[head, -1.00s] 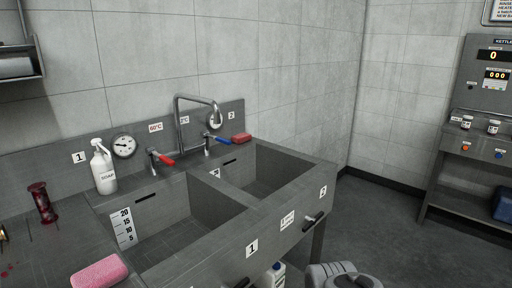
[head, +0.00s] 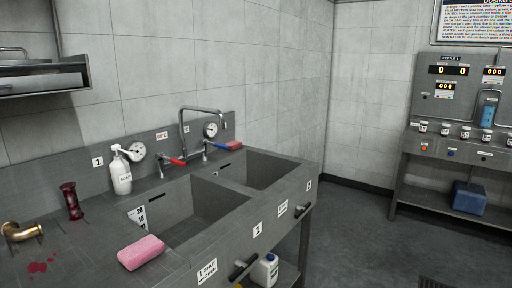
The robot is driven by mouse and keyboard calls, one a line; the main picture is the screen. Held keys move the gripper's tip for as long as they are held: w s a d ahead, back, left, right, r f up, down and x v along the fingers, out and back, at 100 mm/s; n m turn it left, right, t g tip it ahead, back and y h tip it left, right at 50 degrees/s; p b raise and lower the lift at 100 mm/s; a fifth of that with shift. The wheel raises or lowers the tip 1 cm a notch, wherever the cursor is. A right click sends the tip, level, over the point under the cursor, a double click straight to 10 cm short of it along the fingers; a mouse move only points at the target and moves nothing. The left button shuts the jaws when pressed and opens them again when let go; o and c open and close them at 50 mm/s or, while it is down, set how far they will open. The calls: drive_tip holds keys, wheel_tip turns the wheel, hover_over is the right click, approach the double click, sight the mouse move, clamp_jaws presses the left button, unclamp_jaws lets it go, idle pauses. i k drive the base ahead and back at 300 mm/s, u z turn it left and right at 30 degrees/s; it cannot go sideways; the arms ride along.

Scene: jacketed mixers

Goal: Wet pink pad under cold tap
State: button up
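The pink pad (head: 141,252) lies on the near left part of the grey counter (head: 100,232), beside the sink. The tap has a bent metal spout (head: 203,109) that ends over basin 2 side. Its red lever (head: 177,162) is on the left, near a 60°C label. Its blue lever (head: 214,146) is on the right, so it looks like the cold one. Basin 1 (head: 185,215) is at the left and basin 2 (head: 258,170) at the right; I see no water running. My gripper is not in view.
A soap spray bottle (head: 121,172), a dark red stained cylinder (head: 72,201) and a brass pipe fitting (head: 20,232) stand on the counter. A red pad (head: 234,145) lies behind basin 2. A white jug (head: 265,270) is under the sink. Open floor (head: 370,232) lies right.

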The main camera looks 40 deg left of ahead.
sight(216, 145)
drive_tip(key=u, duration=0.05)
drive_tip(key=i, duration=1)
drive_tip(key=u, duration=0.8)
drive_tip(key=i, duration=0.8)
drive_tip(key=u, duration=0.9)
